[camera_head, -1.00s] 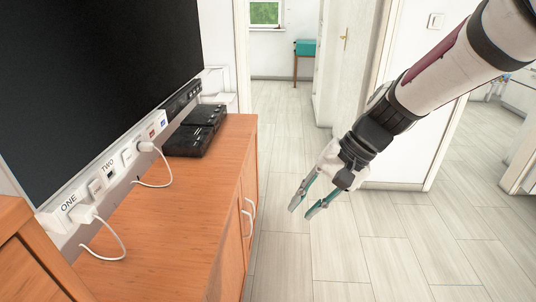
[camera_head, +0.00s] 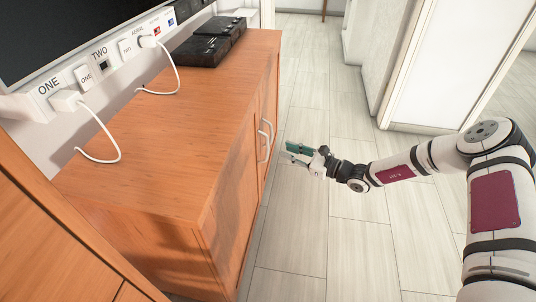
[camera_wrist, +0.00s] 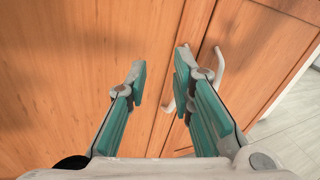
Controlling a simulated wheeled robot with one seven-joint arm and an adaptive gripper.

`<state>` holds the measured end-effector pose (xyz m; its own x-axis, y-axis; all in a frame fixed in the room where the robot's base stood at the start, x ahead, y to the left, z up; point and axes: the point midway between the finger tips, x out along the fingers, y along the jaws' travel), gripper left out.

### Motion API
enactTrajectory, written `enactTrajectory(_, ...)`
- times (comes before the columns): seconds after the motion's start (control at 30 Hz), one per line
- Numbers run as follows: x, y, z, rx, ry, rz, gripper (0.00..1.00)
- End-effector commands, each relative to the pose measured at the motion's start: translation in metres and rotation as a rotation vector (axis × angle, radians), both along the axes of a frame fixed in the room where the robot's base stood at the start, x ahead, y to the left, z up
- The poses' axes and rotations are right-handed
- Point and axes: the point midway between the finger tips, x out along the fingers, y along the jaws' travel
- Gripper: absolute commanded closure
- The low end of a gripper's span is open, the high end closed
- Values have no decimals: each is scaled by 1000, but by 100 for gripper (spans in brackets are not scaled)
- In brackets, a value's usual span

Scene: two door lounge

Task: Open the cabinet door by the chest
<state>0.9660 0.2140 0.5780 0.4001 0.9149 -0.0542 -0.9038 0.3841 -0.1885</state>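The orange wooden cabinet (camera_head: 190,120) has two doors on its front side, both shut. Two white bow handles sit beside the door seam: the nearer handle (camera_head: 263,148) and the farther handle (camera_head: 269,130). My gripper (camera_head: 291,154) is open and empty, pointing at the cabinet front, just right of the handles in the head view. In the wrist view my gripper's teal fingers (camera_wrist: 160,66) are spread before the door. One handle (camera_wrist: 220,68) shows right of the right finger; the other handle (camera_wrist: 170,106) is partly hidden behind that finger. Contact cannot be told.
A brown wooden unit, perhaps the chest (camera_head: 50,240), stands at the near left. Black boxes (camera_head: 205,48) and white cables lie on the cabinet top. A white wall (camera_head: 440,75) stands at the right. The pale floor (camera_head: 320,235) before the doors is clear.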

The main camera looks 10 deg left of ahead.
Motion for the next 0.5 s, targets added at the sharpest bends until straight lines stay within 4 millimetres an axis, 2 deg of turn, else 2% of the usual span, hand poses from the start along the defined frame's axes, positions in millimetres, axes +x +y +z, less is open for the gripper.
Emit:
enactTrajectory(0.03, 7, -4, -28, 42, 44, -52, 78)
enactTrajectory(0.1, 14, -8, -50, 87, 91, -111, 78)
enactTrajectory(0.2, 21, -13, -74, 131, 139, -175, 78)
enactTrajectory(0.33, 25, -16, -89, 159, 170, -215, 78)
enactTrajectory(0.5, 34, -5, -91, 164, 176, -221, 78)
